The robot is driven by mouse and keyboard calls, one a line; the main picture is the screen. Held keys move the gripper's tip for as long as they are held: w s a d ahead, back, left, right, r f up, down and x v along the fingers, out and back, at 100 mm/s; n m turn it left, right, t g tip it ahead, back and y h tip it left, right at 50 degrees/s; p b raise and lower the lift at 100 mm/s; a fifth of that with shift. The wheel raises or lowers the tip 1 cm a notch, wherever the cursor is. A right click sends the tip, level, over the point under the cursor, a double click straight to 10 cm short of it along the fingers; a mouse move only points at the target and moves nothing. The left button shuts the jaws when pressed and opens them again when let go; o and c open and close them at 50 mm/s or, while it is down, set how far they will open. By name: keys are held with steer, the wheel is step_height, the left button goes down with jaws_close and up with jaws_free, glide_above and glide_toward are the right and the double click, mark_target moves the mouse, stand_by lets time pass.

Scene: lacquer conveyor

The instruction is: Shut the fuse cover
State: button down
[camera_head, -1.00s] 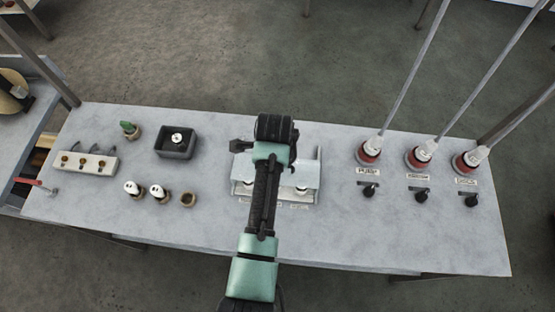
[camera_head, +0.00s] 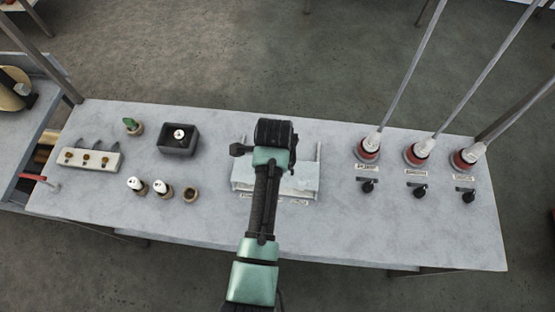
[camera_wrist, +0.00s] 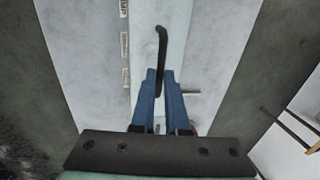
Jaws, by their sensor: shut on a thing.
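The fuse cover (camera_head: 303,180) is a pale, see-through panel on the fuse box near the middle of the bench. It appears low over the box front, and my arm hides its left part and the fuses beneath. In the wrist view the pale cover (camera_wrist: 145,30) has a thin dark curved handle (camera_wrist: 161,45). My gripper (camera_wrist: 160,75) has its blue fingers closed around the lower part of that handle. In the head view my wrist is above the box and hides the fingertips.
To the left are a dark open box (camera_head: 178,140), loose fuses (camera_head: 137,186), an empty socket (camera_head: 190,195) and a white socket strip (camera_head: 90,160). To the right are red-ringed posts (camera_head: 368,149) with rods and black knobs (camera_head: 368,186). Bench front is clear.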

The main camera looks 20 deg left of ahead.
steer(key=c, duration=0.9)
jaws_free()
steer(key=shift+s+f, duration=0.1)
steer(key=shift+s, duration=0.05)
steer(key=r, duration=0.4)
steer(key=s+r+b, duration=0.1)
steer(key=r, duration=0.3)
steer(key=s+r, duration=0.1)
steer(key=r, duration=0.3)
steer(key=shift+s+d+r+b, duration=0.2)
steer(key=shift+d+r+b, duration=0.15)
steer(key=shift+d+b, duration=0.05)
